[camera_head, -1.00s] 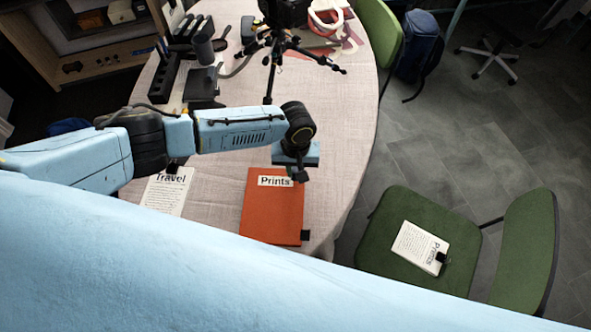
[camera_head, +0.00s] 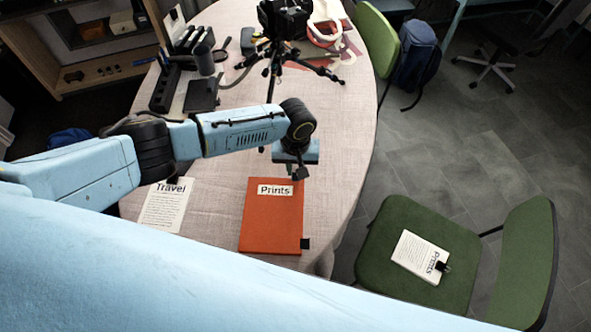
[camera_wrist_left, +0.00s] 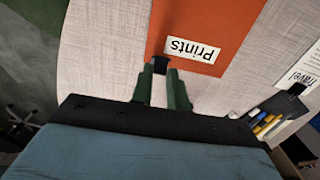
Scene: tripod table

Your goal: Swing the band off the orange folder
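The orange folder (camera_head: 270,222), labelled "Prints", lies flat near the table's edge and also shows in the wrist view (camera_wrist_left: 210,25). A small black tab (camera_head: 306,243), perhaps part of the band, sits at its lower right corner; no strap is clear along its edge. My left gripper (camera_head: 298,172) is at the folder's upper right corner. In the wrist view its green fingers (camera_wrist_left: 160,82) flank a second black tab (camera_wrist_left: 158,67) and seem to touch it on both sides. Its height above the folder is unclear. My right gripper is not in view.
The white "Travel" sheet (camera_head: 165,206) lies left of the folder. A tripod with a camera (camera_head: 286,22) stands behind, beside a black stand (camera_head: 202,95). A green chair (camera_head: 400,285) holds another "Prints" booklet (camera_head: 418,255). Bare tablecloth lies right of the folder.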

